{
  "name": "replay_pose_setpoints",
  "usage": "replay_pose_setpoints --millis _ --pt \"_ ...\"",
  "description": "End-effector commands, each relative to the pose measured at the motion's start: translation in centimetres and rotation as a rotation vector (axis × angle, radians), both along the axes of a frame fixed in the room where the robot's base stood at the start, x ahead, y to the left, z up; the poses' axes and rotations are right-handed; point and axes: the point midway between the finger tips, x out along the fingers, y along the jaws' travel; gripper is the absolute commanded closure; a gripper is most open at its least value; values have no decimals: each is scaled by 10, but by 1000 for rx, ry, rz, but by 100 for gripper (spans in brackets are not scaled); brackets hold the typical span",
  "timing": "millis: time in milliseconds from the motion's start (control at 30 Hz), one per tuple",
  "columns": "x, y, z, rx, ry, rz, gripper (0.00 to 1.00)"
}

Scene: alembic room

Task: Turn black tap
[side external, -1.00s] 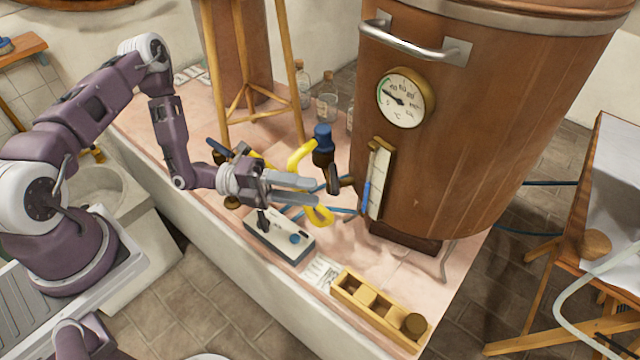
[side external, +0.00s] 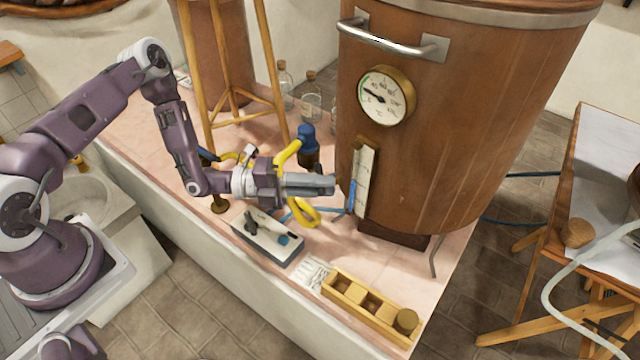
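The copper-brown vat (side external: 455,130) stands right of centre, with a round dial (side external: 386,95) and a pale gauge strip (side external: 363,180) on its side. My gripper (side external: 328,185) is level in front of the vat's left side, its fingertips pointing right at the spot of the black tap. The fingers cover the tap almost wholly, so its lever and angle cannot be read. The fingers look close together. Whether they are shut on the tap lever cannot be seen.
A blue-capped dark fitting (side external: 307,146) and a yellow hose (side external: 290,152) are just behind my gripper. A grey box with knobs (side external: 268,240) and a wooden tray (side external: 365,308) lie in front. A wooden stand (side external: 190,70) rises behind the arm.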

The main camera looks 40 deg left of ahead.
Motion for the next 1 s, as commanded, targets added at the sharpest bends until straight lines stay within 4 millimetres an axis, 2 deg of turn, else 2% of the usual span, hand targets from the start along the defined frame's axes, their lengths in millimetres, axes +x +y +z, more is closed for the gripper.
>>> replay_pose_setpoints --millis 167,467,733,767,867,1000 --pt "0 0 0 -1 0 6 100" --pt "5 -5 0 -4 2 224 100" --pt "6 -5 0 0 -1 239 100" --pt "6 -5 0 0 -1 238 82" --pt "6 -5 0 0 -1 238 62" --pt "6 -5 0 1 -1 237 62"
